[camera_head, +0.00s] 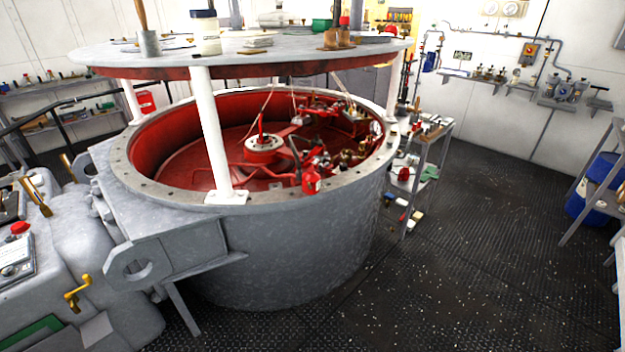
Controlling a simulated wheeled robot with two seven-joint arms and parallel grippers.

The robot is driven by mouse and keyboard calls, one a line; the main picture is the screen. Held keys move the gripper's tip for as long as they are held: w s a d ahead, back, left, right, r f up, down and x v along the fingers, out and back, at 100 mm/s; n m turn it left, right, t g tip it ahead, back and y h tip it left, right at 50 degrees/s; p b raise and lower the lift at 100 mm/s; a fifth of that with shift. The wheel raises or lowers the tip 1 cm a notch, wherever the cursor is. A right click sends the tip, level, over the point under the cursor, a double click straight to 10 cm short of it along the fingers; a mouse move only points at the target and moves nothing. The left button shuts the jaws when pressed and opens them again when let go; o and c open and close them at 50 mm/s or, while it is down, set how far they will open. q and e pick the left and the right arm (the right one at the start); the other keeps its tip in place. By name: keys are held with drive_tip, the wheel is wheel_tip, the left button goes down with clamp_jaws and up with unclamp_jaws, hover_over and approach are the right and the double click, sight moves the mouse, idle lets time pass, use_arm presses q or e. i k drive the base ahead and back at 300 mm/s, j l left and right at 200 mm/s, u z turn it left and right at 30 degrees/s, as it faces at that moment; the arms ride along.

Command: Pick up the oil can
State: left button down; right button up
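I cannot make out an oil can for certain. A small brown, copper-like vessel (331,39) with something thin and upright at it stands on the round grey tabletop (180,58); it is too small to tell whether it is an oil can. A red can-shaped piece (312,182) shows inside the large round drum (300,255), near its front right wall, and may be part of the machinery there. Neither of my grippers is in view.
A white jar (206,36), a grey cup (149,43) and a green item (321,24) stand on the tabletop. White posts (213,130) hold it above the drum. A cluttered metal shelf (425,160) stands right of the drum. The dark deck (450,270) is clear at front right.

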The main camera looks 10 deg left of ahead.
sight(311, 178)
drive_tip(key=i+j+z, duration=0.15)
drive_tip(key=j+z, duration=0.15)
drive_tip(key=i+j+z, duration=0.15)
drive_tip(key=j+z, duration=0.45)
drive_tip(key=j, duration=0.15)
drive_tip(key=i+j+z, duration=0.1)
drive_tip(key=j+z, duration=0.2)
drive_tip(key=j, duration=0.1)
